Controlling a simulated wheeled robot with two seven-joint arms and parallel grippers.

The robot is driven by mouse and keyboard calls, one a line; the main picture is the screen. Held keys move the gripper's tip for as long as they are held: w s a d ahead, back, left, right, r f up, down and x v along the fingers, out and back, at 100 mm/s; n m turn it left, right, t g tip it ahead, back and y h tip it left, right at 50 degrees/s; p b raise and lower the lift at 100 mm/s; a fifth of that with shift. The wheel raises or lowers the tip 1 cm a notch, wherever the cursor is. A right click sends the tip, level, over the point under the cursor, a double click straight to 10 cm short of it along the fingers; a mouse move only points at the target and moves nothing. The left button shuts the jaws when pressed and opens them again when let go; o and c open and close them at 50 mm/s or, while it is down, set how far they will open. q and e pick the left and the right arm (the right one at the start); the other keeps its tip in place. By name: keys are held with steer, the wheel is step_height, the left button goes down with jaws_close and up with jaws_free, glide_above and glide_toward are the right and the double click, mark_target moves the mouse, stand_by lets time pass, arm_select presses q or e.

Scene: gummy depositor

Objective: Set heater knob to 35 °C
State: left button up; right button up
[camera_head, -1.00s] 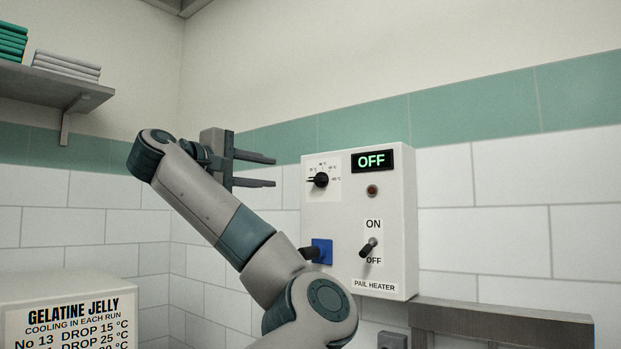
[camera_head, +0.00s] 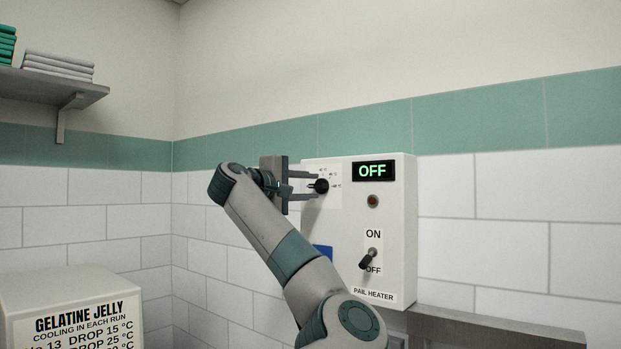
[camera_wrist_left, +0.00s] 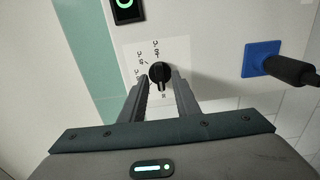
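The heater knob (camera_head: 321,186) is a black knob on a white dial plate with small temperature marks, at the upper left of the pail heater box (camera_head: 339,240). The display (camera_head: 375,170) reads OFF. My left gripper (camera_head: 305,186) is open, its fingers pointing at the dial, one above and one below the knob's height. In the left wrist view the knob (camera_wrist_left: 159,73) lies just beyond and between the two fingertips (camera_wrist_left: 160,88). I cannot tell whether the fingers touch it. The small dial numbers are too blurred to read surely. My right gripper is not in view.
Below the dial is a blue square fitting (camera_wrist_left: 262,58) with a black plug. The ON/OFF lever (camera_head: 368,258) and a dark red lamp (camera_head: 373,201) are on the box's right side. A gelatine jelly sign (camera_head: 80,325) stands lower left. A shelf (camera_head: 55,85) hangs upper left.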

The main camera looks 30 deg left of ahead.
arm_select(q)
steer(key=shift+w, duration=0.45)
jaws_close()
steer(key=shift+f, duration=0.1)
